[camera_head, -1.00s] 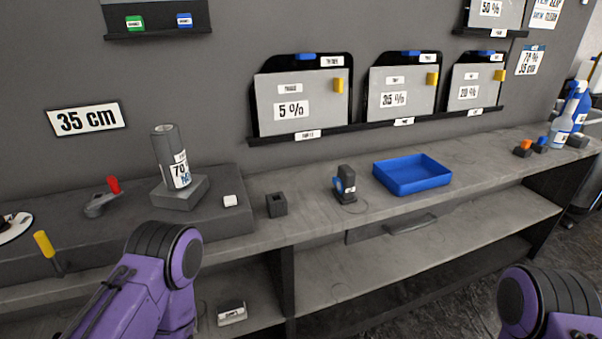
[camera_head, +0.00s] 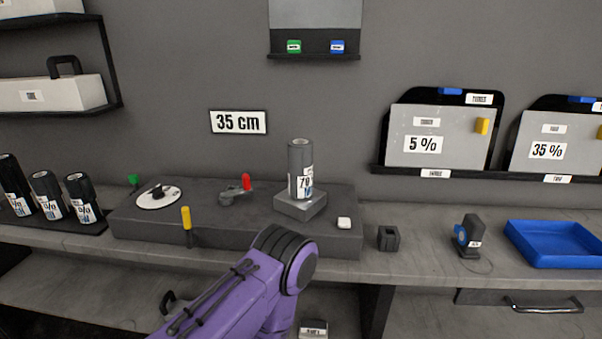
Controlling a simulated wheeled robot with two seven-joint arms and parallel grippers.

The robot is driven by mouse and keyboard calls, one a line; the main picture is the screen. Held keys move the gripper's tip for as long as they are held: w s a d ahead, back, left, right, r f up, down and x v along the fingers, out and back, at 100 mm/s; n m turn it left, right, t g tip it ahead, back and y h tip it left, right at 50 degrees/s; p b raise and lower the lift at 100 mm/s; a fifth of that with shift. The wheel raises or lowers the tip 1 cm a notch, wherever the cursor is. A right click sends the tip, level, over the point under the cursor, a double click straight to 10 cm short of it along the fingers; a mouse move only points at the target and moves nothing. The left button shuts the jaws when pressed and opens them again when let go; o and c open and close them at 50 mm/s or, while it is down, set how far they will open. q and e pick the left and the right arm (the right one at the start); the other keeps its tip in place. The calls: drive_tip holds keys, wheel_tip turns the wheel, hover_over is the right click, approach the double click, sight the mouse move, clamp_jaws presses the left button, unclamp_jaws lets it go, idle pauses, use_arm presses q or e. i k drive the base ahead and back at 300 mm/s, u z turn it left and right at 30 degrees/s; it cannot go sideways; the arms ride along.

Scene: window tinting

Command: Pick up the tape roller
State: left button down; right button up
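A small dark grey upright device with a blue round part (camera_head: 467,236) stands on the bench left of the blue tray. It may be the tape roller, but I cannot tell for sure. A grey tool with a red knob (camera_head: 236,192) lies on the raised grey block. A purple link of my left arm shows at the bottom middle, in front of the bench. Neither of my grippers is in view.
A dark film roll (camera_head: 300,167) stands in a square holder on the raised block (camera_head: 133,229), with a yellow-handled tool (camera_head: 186,220) at its front edge. A small black holder (camera_head: 388,238) and the blue tray (camera_head: 560,245) stand to the right. Several rolls stand at far left.

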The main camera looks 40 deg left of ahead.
sight(470, 233)
drive_tip(key=z, duration=1.5)
drive_tip(key=i, duration=1.8)
drive_tip(key=u, duration=2.15)
